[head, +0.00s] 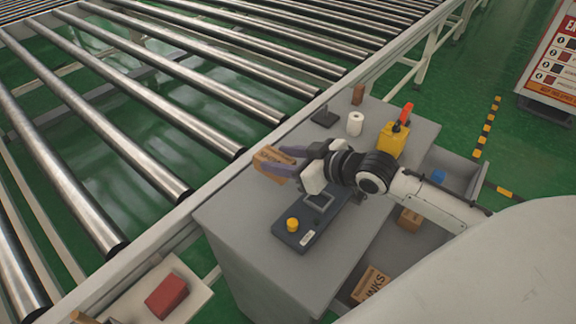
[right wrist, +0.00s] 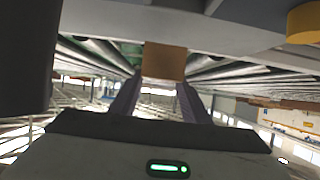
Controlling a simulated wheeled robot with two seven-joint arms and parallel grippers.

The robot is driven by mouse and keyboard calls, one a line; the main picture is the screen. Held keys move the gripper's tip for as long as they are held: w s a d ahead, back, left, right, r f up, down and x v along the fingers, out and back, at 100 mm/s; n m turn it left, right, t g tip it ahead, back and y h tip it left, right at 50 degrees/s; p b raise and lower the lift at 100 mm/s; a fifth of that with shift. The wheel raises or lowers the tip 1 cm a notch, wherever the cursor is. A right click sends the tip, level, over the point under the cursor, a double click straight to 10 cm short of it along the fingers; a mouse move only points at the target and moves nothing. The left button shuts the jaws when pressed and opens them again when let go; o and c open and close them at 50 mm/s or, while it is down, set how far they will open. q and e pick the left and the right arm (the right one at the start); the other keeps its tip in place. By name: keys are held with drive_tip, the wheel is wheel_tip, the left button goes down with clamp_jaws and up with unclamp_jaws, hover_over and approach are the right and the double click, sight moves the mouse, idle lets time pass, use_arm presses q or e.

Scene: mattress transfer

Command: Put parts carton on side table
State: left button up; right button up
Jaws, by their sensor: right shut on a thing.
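The parts carton (head: 272,163), a small brown box, is held in my right gripper (head: 284,164). The gripper is shut on it, above the grey workbench near its edge along the roller conveyor. In the right wrist view the carton (right wrist: 164,61) sits between the two dark fingers (right wrist: 158,95). A small pale table (head: 190,275) at the bottom left, apart from the workbench, looks like the side table; it carries a red box (head: 166,295) and is cut by the frame edge. My left gripper is not in view.
The grey workbench (head: 240,225) carries a dark device with a yellow button (head: 292,224), a white roll (head: 355,123), a yellow container (head: 392,140) and a small brown block (head: 358,94). The roller conveyor (head: 130,110) fills the upper left.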

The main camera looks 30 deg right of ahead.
wheel_tip(320, 180, down, 4)
drive_tip(key=shift+r, duration=0.15)
drive_tip(key=shift+f, duration=0.25)
drive_tip(key=o, duration=1.3)
drive_tip(key=shift+f, duration=0.1)
drive_tip(key=shift+c, duration=0.2)
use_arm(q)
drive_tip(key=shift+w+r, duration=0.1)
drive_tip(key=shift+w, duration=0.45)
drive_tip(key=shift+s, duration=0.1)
use_arm(e)
drive_tip(key=shift+s+d+r, duration=0.1)
drive_tip(key=shift+s+r, duration=0.1)
drive_tip(key=shift+s, duration=0.05)
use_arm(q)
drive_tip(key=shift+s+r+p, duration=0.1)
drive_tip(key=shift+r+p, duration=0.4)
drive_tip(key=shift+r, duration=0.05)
use_arm(e)
drive_tip(key=v, duration=1.1)
drive_tip(key=shift+s+d+r, duration=0.1)
drive_tip(key=shift+s+r, duration=0.05)
